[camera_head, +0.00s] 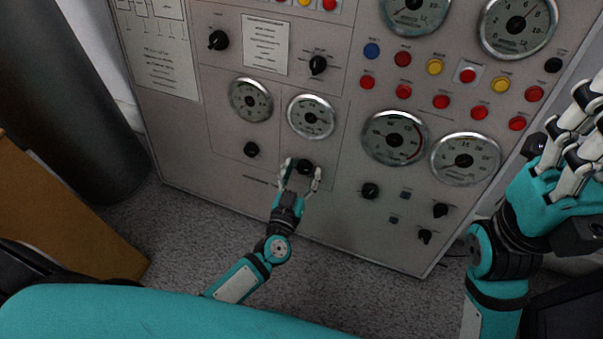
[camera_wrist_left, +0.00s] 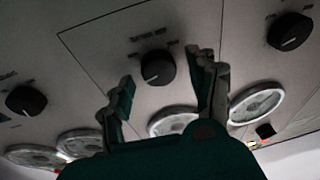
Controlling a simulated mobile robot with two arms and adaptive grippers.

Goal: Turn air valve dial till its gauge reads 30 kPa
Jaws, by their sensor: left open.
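A small black dial (camera_head: 305,167) sits low on the grey panel, below a round white gauge (camera_head: 311,117). The gauge's numbers and exact reading are too small to make out. My left gripper (camera_head: 300,178) is open at this dial, with its fingers on either side. In the left wrist view the black dial (camera_wrist_left: 158,67) shows just beyond and between the spread fingertips (camera_wrist_left: 166,80). I cannot tell whether they touch it. The dial's label is too blurred to read. My right gripper (camera_head: 572,150) is at the right edge, away from the dial, partly cut off.
Another dial (camera_head: 251,149) sits to the left under its own gauge (camera_head: 250,100). A dial (camera_head: 370,190) sits to the right, below larger gauges. Coloured buttons (camera_head: 441,102) fill the upper right. A dark cylinder (camera_head: 72,100) stands left of the panel.

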